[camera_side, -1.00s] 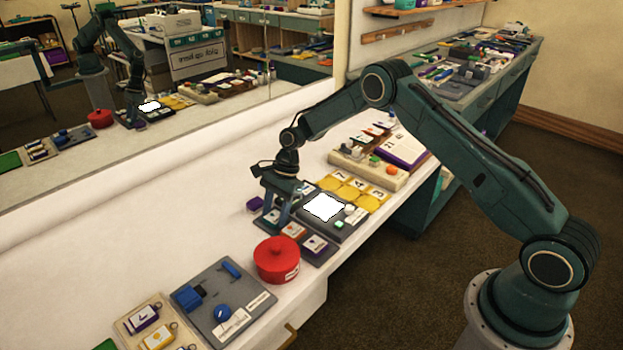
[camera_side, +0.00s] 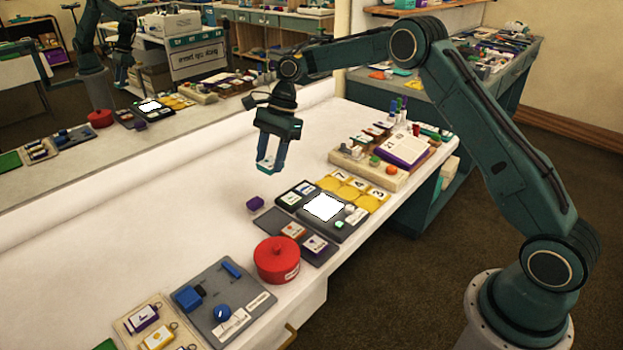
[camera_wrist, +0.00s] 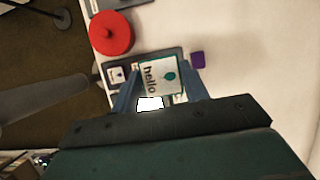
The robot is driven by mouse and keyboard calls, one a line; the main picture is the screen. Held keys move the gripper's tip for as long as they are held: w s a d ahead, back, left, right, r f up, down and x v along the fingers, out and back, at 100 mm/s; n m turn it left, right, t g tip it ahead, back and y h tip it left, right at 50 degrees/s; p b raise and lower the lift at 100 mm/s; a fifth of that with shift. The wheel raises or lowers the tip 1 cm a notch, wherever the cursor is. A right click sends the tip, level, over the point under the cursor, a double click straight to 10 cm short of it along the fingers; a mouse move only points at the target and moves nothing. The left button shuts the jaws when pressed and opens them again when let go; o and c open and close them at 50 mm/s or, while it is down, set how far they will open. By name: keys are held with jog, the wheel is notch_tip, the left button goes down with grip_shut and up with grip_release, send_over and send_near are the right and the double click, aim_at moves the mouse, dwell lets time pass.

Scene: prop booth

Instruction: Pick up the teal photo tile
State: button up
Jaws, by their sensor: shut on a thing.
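The teal photo tile (camera_wrist: 150,75) shows in the wrist view as a pale tile with a teal edge, a teal drop mark and the word "hello". My gripper (camera_wrist: 160,88) is shut on it, one finger at each side. In the side view my gripper (camera_side: 269,166) hangs above the white table with the pale tile low between its fingers, clear of the surface. The dark tile tray (camera_side: 267,222) lies below, with an empty place at its left end and other tiles beside it.
A red lidded pot (camera_side: 277,260) stands in front of the tray. A purple block (camera_side: 255,203) lies behind it. A dark device with a glowing white panel (camera_side: 323,207) and yellow number cards (camera_side: 357,187) sit to the right.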

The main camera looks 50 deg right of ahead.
jog(key=shift+r, duration=1.25)
jog(key=shift+s+d+f, duration=0.15)
jog(key=shift+d+f, duration=0.3)
jog(key=s+d+f, duration=0.2)
jog(key=d+f, duration=0.1)
jog(key=s+d+f, duration=0.2)
jog(key=d+f, duration=0.2)
jog(key=s+d+f, duration=0.2)
jog(key=d+f, duration=0.2)
jog(key=shift+s, duration=0.4)
jog(key=shift+f, duration=0.1)
jog(key=shift+f, duration=0.1)
jog(key=shift+f, duration=2.6)
